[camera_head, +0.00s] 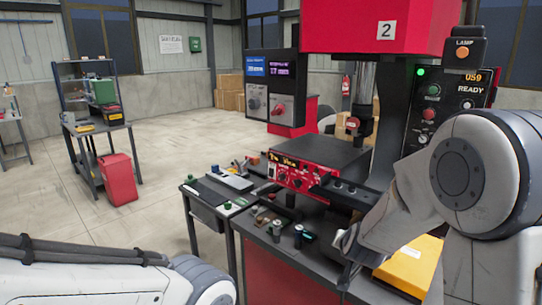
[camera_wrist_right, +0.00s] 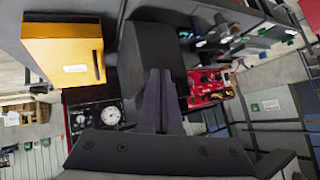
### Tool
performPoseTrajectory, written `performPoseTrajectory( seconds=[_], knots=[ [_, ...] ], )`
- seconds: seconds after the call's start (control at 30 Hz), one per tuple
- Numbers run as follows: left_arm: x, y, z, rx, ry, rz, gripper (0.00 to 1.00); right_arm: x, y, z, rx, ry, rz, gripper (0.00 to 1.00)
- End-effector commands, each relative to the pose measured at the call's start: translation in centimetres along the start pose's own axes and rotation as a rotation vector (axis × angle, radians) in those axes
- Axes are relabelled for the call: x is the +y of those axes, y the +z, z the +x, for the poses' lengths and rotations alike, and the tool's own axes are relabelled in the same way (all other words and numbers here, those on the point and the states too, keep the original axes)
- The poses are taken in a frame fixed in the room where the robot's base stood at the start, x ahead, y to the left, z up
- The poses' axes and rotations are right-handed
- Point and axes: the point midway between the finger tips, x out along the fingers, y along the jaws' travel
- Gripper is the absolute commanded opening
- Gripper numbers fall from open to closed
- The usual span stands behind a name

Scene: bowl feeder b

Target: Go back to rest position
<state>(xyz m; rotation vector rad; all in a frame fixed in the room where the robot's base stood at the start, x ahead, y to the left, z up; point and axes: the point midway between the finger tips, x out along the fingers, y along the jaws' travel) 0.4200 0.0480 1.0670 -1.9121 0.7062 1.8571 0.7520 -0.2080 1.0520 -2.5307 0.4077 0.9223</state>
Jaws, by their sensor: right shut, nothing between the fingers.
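My right arm (camera_head: 465,175) comes in from the right in the head view, bent over the right end of the machine bench. My right gripper (camera_wrist_right: 160,75) shows in the wrist view with its two dark fingers together and nothing between them. In the head view its wrist part hangs by the bench, and its fingertips cannot be made out clearly. My left arm (camera_head: 90,280) lies low along the bottom left edge of the head view. Its gripper is outside the picture.
A red and black machine (camera_head: 300,170) stands on the dark bench, below a red press head (camera_head: 370,25). A yellow box (camera_head: 412,268) is close to my right wrist. A shelf cart (camera_head: 90,125) and red bin (camera_head: 118,180) stand at left. The floor between is clear.

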Motion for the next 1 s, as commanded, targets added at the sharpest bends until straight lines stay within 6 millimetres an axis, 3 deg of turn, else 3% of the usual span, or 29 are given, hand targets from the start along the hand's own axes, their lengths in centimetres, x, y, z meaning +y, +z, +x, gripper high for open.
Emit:
performPoseTrajectory(
  seconds=[0.03,0.1,0.2,0.3,0.43,0.5,0.63,1.0],
  knots=[
    [0.0,0.0,0.0,0.0,0.0,0.0,0.5,-3.0,2.4,-2.0,-0.079,-0.065,-0.074,0.0],
    [0.0,0.0,0.0,0.0,0.0,0.0,0.5,-5.7,6.1,-4.9,-0.197,-0.135,-0.182,0.0],
    [0.0,0.0,0.0,0.0,0.0,0.0,0.5,-8.2,11.6,-9.9,-0.366,-0.219,-0.351,0.0],
    [0.0,0.0,0.0,0.0,0.0,0.0,0.5,-8.4,16.8,-15.4,-0.53,-0.278,-0.547,0.0],
    [0.0,0.0,0.0,0.0,0.0,0.0,0.5,-6.0,21.6,-21.7,-0.704,-0.308,-0.798,0.0],
    [0.0,0.0,0.0,0.0,0.0,0.0,0.5,-4.3,23.0,-24.2,-0.771,-0.305,-0.909,0.0],
    [0.0,0.0,0.0,0.0,0.0,0.0,0.5,-1.8,24.3,-26.8,-0.845,-0.29,-1.04,0.0],
    [0.0,0.0,0.0,0.0,0.0,0.0,0.5,-0.9,24.6,-27.6,-0.87,-0.278,-1.079,0.0]
  ],
)
